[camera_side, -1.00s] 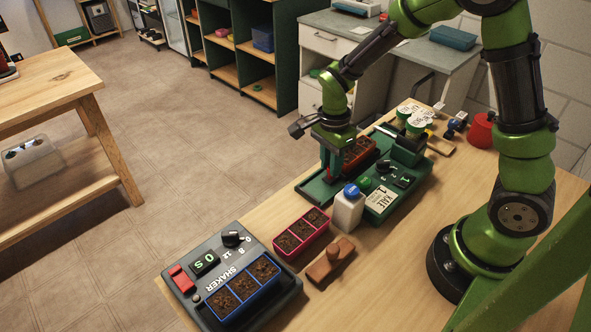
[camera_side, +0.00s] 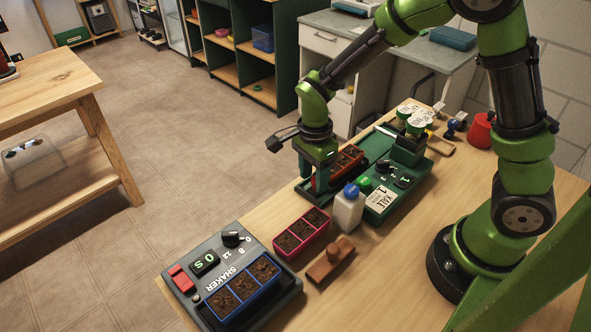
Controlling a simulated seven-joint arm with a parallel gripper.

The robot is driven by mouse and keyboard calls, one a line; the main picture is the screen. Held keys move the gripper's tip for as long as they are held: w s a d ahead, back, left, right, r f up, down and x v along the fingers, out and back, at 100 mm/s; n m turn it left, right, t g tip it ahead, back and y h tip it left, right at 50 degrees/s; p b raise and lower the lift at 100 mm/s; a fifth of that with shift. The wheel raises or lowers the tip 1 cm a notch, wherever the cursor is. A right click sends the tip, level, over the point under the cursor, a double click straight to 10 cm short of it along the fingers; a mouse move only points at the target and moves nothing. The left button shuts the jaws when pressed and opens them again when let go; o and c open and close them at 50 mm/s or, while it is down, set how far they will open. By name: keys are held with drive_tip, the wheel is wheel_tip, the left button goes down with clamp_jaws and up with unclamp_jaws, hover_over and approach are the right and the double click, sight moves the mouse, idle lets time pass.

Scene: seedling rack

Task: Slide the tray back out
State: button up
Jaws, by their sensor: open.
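The tray (camera_side: 349,157) is a red-rimmed tray of dark soil cells, lying in the channel of the green seeding station (camera_side: 384,200). Its near end is partly hidden by my gripper. My gripper (camera_side: 314,188) points down at the channel's near left end, with its fingers at the tray's near end. The fingers are open. I cannot tell whether they touch the tray. The station's panel carries a card reading KALE 1 and numbered dials.
A white bottle with a blue cap (camera_side: 348,208) stands close beside the station. A pink-rimmed soil tray (camera_side: 322,231), a brown wooden-looking block (camera_side: 331,266) and the shaker (camera_side: 186,285) with a blue tray lie nearer. Seed jars (camera_side: 415,126) stand at the station's far end.

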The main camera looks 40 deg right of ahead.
wheel_tip(320, 180, up, 17)
drive_tip(key=shift+w, duration=0.35)
drive_tip(key=shift+d+f, duration=0.1)
drive_tip(key=s+d+r+n+t+y, duration=0.2)
drive_tip(key=s+n+t, duration=0.5)
drive_tip(key=s+n, duration=0.5)
drive_tip(key=shift+s+d+r+n+t, duration=0.35)
drive_tip(key=shift+d+r+n, duration=0.45)
drive_tip(key=shift+n, duration=1.1)
drive_tip(key=shift+a+r, duration=0.1)
drive_tip(key=shift+a, duration=0.05)
